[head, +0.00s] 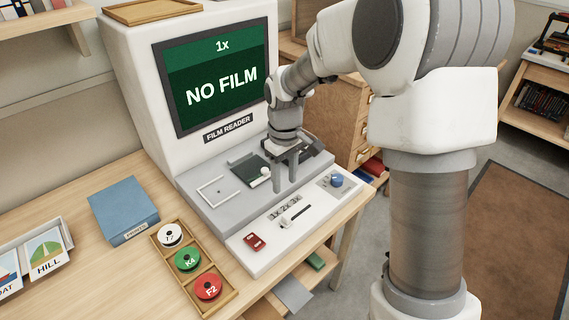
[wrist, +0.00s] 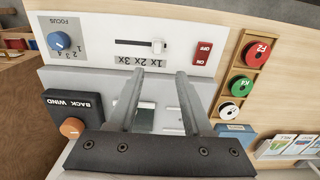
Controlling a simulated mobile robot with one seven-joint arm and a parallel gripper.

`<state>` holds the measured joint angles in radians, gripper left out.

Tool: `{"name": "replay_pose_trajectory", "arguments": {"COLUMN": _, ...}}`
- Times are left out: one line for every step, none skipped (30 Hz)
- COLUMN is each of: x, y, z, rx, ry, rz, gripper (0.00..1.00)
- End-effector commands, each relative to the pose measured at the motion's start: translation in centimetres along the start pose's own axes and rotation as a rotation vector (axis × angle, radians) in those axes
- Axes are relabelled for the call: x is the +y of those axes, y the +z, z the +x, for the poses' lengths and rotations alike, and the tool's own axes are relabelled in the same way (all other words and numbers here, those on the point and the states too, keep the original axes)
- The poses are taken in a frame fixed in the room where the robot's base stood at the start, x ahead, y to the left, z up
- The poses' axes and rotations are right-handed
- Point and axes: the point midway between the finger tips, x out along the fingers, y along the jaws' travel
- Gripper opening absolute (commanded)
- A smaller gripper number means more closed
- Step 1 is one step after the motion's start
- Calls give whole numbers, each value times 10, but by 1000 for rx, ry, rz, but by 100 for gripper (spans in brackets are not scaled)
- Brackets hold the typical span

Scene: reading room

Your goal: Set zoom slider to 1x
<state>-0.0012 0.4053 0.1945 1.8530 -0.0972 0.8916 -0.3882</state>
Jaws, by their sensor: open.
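The zoom slider has a light knob (head: 285,222) on a dark slot, on the film reader's sloped front panel. The knob sits at the slot's left end in the head view, by the 1x side of the "1x 2x 3x" labels (head: 285,207). The wrist view is upside down and shows the knob (wrist: 158,46) at the slot's right end. The reader's screen (head: 218,75) reads "1x" and "NO FILM". My gripper (head: 285,186) is open and empty, fingers pointing down, behind the slider. In the wrist view its fingertips (wrist: 160,76) are apart from the knob.
A red on/off switch (head: 254,242) lies left of the slider, and a blue focus knob (head: 336,180) lies right. An orange knob (wrist: 72,128) marked back wind shows in the wrist view. A wooden tray (head: 227,304) of reels and a blue box (head: 123,208) stand left.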

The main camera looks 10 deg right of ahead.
Motion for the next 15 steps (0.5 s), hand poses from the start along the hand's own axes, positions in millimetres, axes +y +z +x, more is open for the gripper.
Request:
{"name": "replay_pose_trajectory", "arguments": {"x": 0, "y": 0, "z": -11, "rx": 3, "ry": 2, "rz": 0, "gripper": 50}}
{"name": "replay_pose_trajectory", "arguments": {"x": 0, "y": 0, "z": -16, "rx": 2, "ry": 1, "rz": 0, "gripper": 50}}
{"name": "replay_pose_trajectory", "arguments": {"x": 0, "y": 0, "z": -21, "rx": 2, "ry": 1, "rz": 1, "gripper": 50}}
{"name": "replay_pose_trajectory", "arguments": {"x": 0, "y": 0, "z": -25, "rx": 2, "ry": 1, "rz": 1, "gripper": 50}}
{"name": "replay_pose_trajectory", "arguments": {"x": 0, "y": 0, "z": -28, "rx": 1, "ry": 0, "rz": 1, "gripper": 50}}
{"name": "replay_pose_trajectory", "arguments": {"x": 0, "y": 0, "z": -31, "rx": 1, "ry": 0, "rz": 1, "gripper": 50}}
{"name": "replay_pose_trajectory", "arguments": {"x": 0, "y": 0, "z": -34, "rx": 1, "ry": 0, "rz": 1, "gripper": 50}}
{"name": "replay_pose_trajectory", "arguments": {"x": 0, "y": 0, "z": -35, "rx": 1, "ry": 0, "rz": 1, "gripper": 50}}
{"name": "replay_pose_trajectory", "arguments": {"x": 0, "y": 0, "z": -36, "rx": 1, "ry": -1, "rz": 1, "gripper": 50}}
{"name": "replay_pose_trajectory", "arguments": {"x": -1, "y": 0, "z": -37, "rx": 0, "ry": -1, "rz": 1, "gripper": 50}}
{"name": "replay_pose_trajectory", "arguments": {"x": -1, "y": 0, "z": -38, "rx": 0, "ry": -1, "rz": 1, "gripper": 50}}
{"name": "replay_pose_trajectory", "arguments": {"x": -1, "y": 0, "z": -38, "rx": -1, "ry": -1, "rz": 1, "gripper": 50}}
{"name": "replay_pose_trajectory", "arguments": {"x": -1, "y": 0, "z": -38, "rx": -1, "ry": -2, "rz": 0, "gripper": 50}}
{"name": "replay_pose_trajectory", "arguments": {"x": -1, "y": 0, "z": -38, "rx": -1, "ry": -2, "rz": 0, "gripper": 50}}
{"name": "replay_pose_trajectory", "arguments": {"x": -1, "y": 0, "z": -38, "rx": -1, "ry": -2, "rz": 0, "gripper": 50}}
